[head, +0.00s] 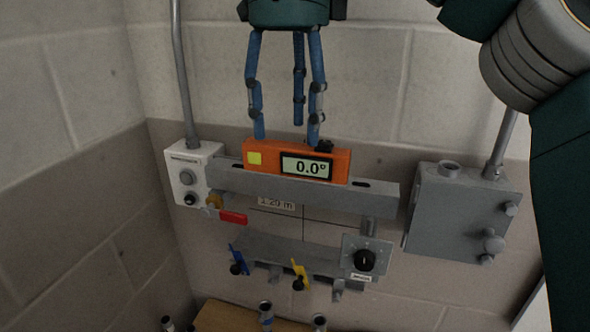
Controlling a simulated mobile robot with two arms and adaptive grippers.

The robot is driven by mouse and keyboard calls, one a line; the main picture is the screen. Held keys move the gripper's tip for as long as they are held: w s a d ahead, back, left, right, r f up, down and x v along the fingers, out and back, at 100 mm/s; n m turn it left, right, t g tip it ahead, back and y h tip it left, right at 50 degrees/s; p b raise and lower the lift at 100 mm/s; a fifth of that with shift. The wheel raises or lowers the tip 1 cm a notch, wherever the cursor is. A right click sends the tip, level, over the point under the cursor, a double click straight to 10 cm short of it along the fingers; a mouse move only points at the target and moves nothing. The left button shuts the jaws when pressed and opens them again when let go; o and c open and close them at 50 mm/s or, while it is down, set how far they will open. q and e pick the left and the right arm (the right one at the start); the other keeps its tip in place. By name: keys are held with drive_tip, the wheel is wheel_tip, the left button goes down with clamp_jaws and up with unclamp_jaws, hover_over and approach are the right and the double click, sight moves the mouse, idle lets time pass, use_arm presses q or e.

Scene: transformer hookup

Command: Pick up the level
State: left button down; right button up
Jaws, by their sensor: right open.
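The level (271,163) is an orange box with a lit display reading 0.0° and a small yellow-green square at its left. It lies flat along the top of a grey metal bar (380,194) on the wall. My right gripper (287,136) hangs directly above the level, with blue fingers spread and pointing down. Its fingertips are at the level's top edge, and one slightly overlaps it in the picture. I cannot tell whether they touch. Nothing is held. My left gripper is not in view.
A white control box (189,168) with a conduit stands left of the bar. A grey junction box (462,212) is at the right. A dial box (366,259) and a lower rail (277,251) with blue and yellow valve handles sit below. A wooden surface (222,318) is at the bottom.

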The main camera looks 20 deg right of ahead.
sight(293, 147)
drive_tip(key=shift+f, duration=0.75)
drive_tip(key=shift+d+f+b, duration=0.2)
drive_tip(key=shift+f+b, duration=0.35)
drive_tip(key=shift+f, duration=0.2)
wheel_tip(293, 147, down, 3)
drive_tip(key=shift+d+f+p, duration=0.1)
drive_tip(key=shift+d+p, duration=0.05)
drive_tip(key=shift+p, duration=0.25)
drive_tip(key=shift+w, duration=0.1)
drive_tip(key=c, duration=1.4)
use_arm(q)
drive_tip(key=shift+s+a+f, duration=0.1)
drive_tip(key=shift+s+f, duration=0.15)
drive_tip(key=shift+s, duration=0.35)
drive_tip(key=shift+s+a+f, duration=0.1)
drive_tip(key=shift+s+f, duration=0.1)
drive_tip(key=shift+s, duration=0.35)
